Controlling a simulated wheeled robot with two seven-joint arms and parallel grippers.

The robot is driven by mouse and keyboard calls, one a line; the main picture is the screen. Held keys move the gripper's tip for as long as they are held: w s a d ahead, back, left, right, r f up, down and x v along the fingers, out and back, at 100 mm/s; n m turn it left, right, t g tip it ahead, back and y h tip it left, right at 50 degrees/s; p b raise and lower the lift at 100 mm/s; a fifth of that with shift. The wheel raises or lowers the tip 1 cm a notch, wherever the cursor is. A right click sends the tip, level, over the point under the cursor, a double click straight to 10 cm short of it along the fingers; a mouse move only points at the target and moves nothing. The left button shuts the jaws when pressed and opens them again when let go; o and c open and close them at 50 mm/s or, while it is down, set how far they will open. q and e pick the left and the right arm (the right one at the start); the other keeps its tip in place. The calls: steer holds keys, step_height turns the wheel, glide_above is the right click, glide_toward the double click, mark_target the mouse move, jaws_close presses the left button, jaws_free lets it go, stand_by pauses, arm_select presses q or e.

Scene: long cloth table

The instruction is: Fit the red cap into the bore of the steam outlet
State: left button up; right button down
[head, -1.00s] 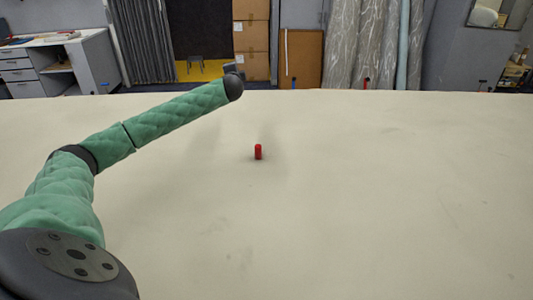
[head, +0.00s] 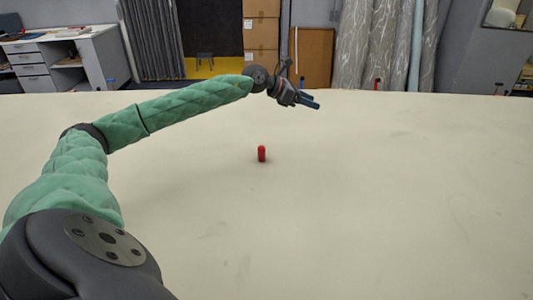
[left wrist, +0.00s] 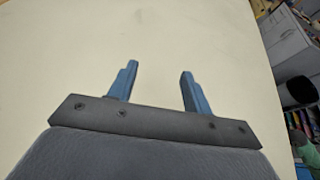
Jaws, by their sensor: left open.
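The red cap (head: 262,153) is a small red cylinder standing upright on the cloth table, near the middle of the head view. My left gripper (head: 314,102) is above the table's far part, up and to the right of the cap in the picture, apart from it. In the left wrist view its two blue fingers (left wrist: 158,80) are spread open with nothing between them. The cap does not show in the left wrist view. I see no steam outlet in these frames. My right gripper is not in view.
The pale cloth table (head: 380,220) is bare around the cap, with wide free room to the right and in front. Beyond its far edge stand stacked cardboard boxes (head: 262,32), a grey cabinet (head: 85,62) and hanging sheets.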

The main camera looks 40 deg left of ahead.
arm_select(q)
steer(key=s+a+f+m+g+y, duration=0.3)
steer(key=s+f+m+g+y, duration=0.15)
steer(key=f, duration=0.35)
steer(key=m+g+y, duration=0.3)
steer(key=g+y, duration=0.1)
steer(key=g, duration=0.1)
glide_above(261, 147)
steer(key=f, duration=0.2)
steer(key=shift+w+f, duration=0.25)
steer(key=shift+f, duration=0.1)
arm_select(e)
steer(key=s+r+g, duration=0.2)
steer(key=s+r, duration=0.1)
arm_select(q)
steer(key=shift+s, duration=0.1)
steer(key=shift+f+p, duration=0.4)
steer(key=shift+f, duration=1.05)
step_height(261, 147, down, 5)
steer(key=p, duration=0.2)
steer(key=shift+p, duration=0.3)
steer(key=c, duration=1.1)
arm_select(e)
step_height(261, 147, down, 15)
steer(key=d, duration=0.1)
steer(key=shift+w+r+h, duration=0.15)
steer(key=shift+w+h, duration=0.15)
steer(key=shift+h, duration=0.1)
